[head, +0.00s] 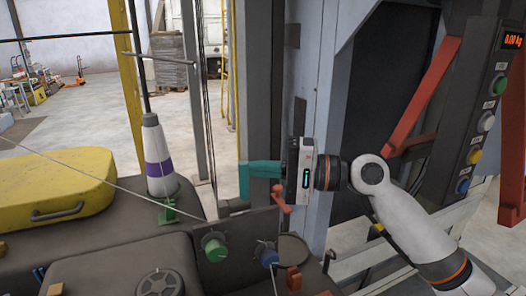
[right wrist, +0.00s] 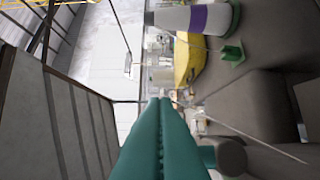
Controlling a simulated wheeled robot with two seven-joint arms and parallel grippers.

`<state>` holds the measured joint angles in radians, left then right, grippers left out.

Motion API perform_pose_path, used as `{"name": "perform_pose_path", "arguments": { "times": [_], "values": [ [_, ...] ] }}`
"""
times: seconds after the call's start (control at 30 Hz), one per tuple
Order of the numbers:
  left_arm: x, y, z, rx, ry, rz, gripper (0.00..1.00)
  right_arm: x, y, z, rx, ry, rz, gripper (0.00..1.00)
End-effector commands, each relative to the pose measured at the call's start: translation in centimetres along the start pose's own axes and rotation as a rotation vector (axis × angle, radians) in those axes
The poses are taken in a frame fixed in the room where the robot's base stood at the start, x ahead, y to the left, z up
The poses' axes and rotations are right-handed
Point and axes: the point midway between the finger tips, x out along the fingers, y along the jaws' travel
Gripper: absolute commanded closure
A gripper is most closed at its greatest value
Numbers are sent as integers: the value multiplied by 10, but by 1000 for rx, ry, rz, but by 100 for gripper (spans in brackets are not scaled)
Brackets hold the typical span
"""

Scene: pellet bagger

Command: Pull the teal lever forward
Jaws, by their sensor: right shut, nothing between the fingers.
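My right gripper (head: 254,168) has teal fingers, shut together and empty, pointing left in the head view. In the right wrist view the two fingers (right wrist: 160,104) lie side by side with no gap. The teal lever (head: 243,183) is a short upright piece at the fingertips in the head view, partly hidden by them. In the right wrist view a teal stub, which looks like the lever (right wrist: 207,156), shows right of the fingers beside a grey round hub (right wrist: 231,156). I cannot tell whether fingers and lever touch. My left gripper is not in view.
An orange-red handle (head: 281,196) hangs just below the gripper. A white and purple cone (head: 158,160) and a yellow case (head: 55,190) are at left. A button box (head: 485,115) stands right.

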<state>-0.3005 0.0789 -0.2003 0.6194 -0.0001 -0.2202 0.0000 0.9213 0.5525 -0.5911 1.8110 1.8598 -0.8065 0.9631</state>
Motion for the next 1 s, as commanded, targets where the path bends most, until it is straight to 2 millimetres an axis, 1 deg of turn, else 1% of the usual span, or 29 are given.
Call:
{"name": "perform_pose_path", "arguments": {
  "times": [0.03, 0.17, 0.53, 0.77, 1.0],
  "values": [
    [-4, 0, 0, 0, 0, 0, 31, -2, 2, -4, 0, -1, -1, 100],
    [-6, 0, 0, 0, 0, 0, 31, -4, 0, -10, 1, 0, -1, 100],
    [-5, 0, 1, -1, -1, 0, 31, -4, -1, -11, 0, 1, 1, 100],
    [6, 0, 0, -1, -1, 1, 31, -5, -3, -12, -34, 2, 21, 100],
    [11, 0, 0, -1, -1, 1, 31, -5, -1, -14, -65, 3, 39, 100]
  ]
}}
